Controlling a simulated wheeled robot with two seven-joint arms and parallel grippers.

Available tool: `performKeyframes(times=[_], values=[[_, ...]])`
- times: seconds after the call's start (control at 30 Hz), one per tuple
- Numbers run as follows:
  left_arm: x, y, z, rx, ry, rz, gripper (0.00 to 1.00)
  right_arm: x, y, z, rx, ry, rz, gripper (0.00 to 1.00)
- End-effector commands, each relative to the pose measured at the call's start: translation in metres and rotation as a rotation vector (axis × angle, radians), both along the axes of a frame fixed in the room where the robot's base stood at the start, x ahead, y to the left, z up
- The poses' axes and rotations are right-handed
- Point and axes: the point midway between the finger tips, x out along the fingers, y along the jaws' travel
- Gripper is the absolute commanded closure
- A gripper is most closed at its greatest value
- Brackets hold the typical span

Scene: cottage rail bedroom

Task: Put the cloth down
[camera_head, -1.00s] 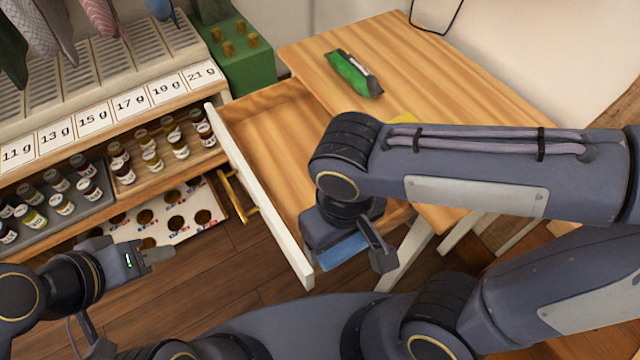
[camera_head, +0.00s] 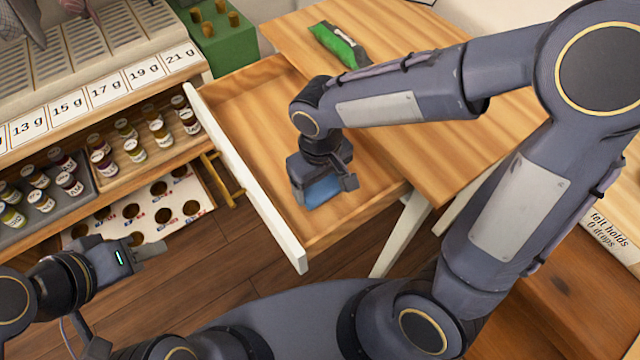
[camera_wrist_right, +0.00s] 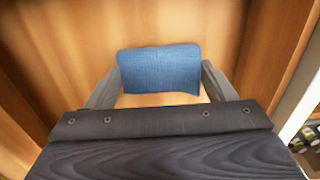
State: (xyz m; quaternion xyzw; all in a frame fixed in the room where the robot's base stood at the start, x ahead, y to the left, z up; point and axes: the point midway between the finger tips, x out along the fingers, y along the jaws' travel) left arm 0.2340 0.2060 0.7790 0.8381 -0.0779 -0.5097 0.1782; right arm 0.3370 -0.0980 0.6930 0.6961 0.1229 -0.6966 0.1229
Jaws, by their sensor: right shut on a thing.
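The blue cloth (camera_head: 322,190) is a small folded piece, held under my right gripper (camera_head: 326,194) inside the open wooden drawer (camera_head: 240,110). In the right wrist view the cloth (camera_wrist_right: 158,68) sits between the two fingers of the gripper (camera_wrist_right: 160,85), which is shut on it. Wooden boards lie behind the cloth there. Whether the cloth touches the drawer floor I cannot tell. My left gripper (camera_head: 152,254) is at the lower left, over the dark floor and apart from the cloth; its finger gap is unclear.
The drawer's white front (camera_head: 245,180) faces a shelf with several small jars (camera_head: 135,148). A green and black packet (camera_head: 338,44) lies on the wooden tabletop (camera_head: 400,45). A green block (camera_head: 218,42) with pegs stands at the back. The visible drawer floor is otherwise bare.

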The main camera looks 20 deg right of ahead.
Motion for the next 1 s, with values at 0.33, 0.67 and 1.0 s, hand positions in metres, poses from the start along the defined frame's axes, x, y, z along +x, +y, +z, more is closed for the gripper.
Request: performKeyframes(times=[0.33, 0.67, 1.0], values=[[0.0, 0.0, -0.004, 0.0, 0.0, 0.0, 0.64, 0.0, 0.0, -0.007, 0.001, -0.001, -0.001, 0.45], [0.0, 0.0, -0.005, 0.0, 0.0, 0.0, 0.64, 0.0, 0.0, -0.009, 0.001, -0.001, -0.001, 0.01], [0.0, 0.0, 0.002, 0.0, 0.0, 0.0, 0.64, 0.0, 0.0, 0.003, 0.001, -0.003, -0.001, 0.01]])
